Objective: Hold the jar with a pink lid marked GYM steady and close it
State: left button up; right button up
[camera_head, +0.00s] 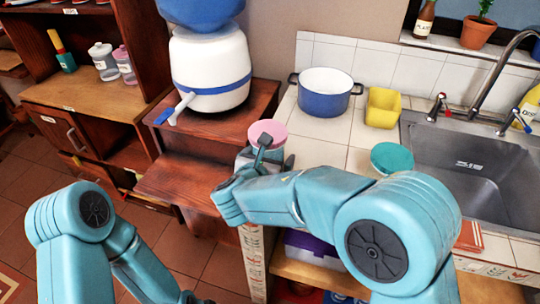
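A pink round thing (267,131), like a lid or a shallow bowl, shows at the counter's left edge. My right gripper (265,142) is at it, with a dark finger over its front. The arm hides what is below it, and I cannot tell whether the fingers grip it. A clear jar with a pink lid (122,54) stands on the shelf at the upper left, beside a jar with a pale lid (101,50). No GYM mark is legible on either pink thing. My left arm is low at the left; its gripper is not in view.
A white and blue dispenser (211,68) stands on the wooden stepped unit (190,172). A blue pot (326,93), a yellow container (383,107) and a teal bowl (393,157) are on the tiled counter, left of the sink (470,165). Counter between pot and teal bowl is clear.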

jog(key=shift+a, duration=0.25)
jog(key=shift+d, duration=0.2)
jog(key=c, duration=1.4)
jog(key=shift+a+r, duration=0.1)
jog(key=shift+a, duration=0.05)
jog(key=shift+c, duration=0.5)
jog(key=shift+r, duration=0.15)
notch_tip(320, 180, up, 20)
jog(key=p, duration=0.3)
jog(key=shift+f, duration=0.2)
